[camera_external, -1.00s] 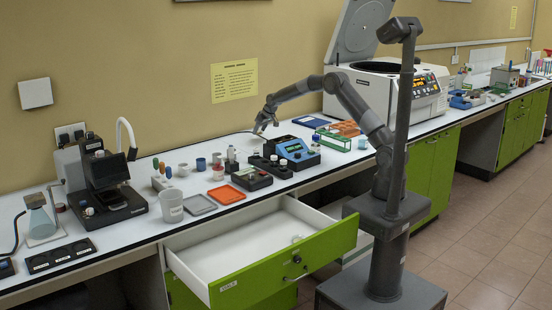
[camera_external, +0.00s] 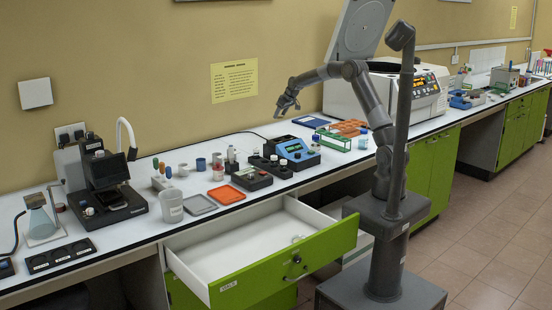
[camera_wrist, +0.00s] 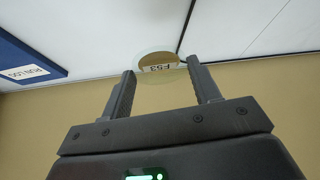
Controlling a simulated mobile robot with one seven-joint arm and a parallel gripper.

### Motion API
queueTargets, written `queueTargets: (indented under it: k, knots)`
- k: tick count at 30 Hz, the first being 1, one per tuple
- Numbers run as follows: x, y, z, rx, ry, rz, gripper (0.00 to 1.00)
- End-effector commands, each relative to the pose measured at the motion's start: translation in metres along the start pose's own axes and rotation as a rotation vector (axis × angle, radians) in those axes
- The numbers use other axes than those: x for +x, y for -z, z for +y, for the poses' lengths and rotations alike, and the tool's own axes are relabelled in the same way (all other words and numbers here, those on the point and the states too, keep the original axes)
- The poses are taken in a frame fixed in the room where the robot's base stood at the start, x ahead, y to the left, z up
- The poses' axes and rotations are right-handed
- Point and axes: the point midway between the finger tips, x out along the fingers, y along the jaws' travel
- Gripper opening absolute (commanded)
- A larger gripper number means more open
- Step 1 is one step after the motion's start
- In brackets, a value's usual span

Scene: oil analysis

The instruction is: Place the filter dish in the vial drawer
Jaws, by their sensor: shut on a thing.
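My gripper (camera_external: 286,106) is raised above the back of the bench in the external view. In the wrist view its fingers (camera_wrist: 161,70) are shut on the filter dish (camera_wrist: 156,57), a clear round disc with a white label that appears upside down. The dish is too small to make out in the external view. The vial drawer (camera_external: 225,254) is pulled open below the bench, with a green front and white interior. My gripper is above and behind it, apart from it. A small, pale round thing (camera_external: 297,239) lies inside near the drawer's front right.
A grey tray (camera_external: 200,204), orange tray (camera_external: 225,194), white cup (camera_external: 171,206) and blue instrument (camera_external: 297,152) stand on the bench behind the drawer. A large centrifuge (camera_external: 385,95) with raised lid stands right of my gripper. Most of the drawer floor is clear.

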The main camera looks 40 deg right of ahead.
Motion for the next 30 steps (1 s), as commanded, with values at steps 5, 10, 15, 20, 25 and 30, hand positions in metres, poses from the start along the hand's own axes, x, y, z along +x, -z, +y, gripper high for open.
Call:
queueTargets:
  k: [5,10,15,20,25,30]
  knots:
    - [-0.037,0.022,0.000,-0.001,-0.001,0.006,0.35]
    - [-0.070,0.041,0.000,0.000,-0.001,0.005,0.35]
    - [-0.088,0.052,-0.011,-0.017,0.011,0.000,0.35]
    - [-0.085,0.051,-0.044,-0.078,0.045,0.001,0.35]
    - [-0.082,0.049,-0.094,-0.172,0.099,0.000,0.35]
    - [-0.082,0.040,-0.167,-0.309,0.178,0.001,0.35]
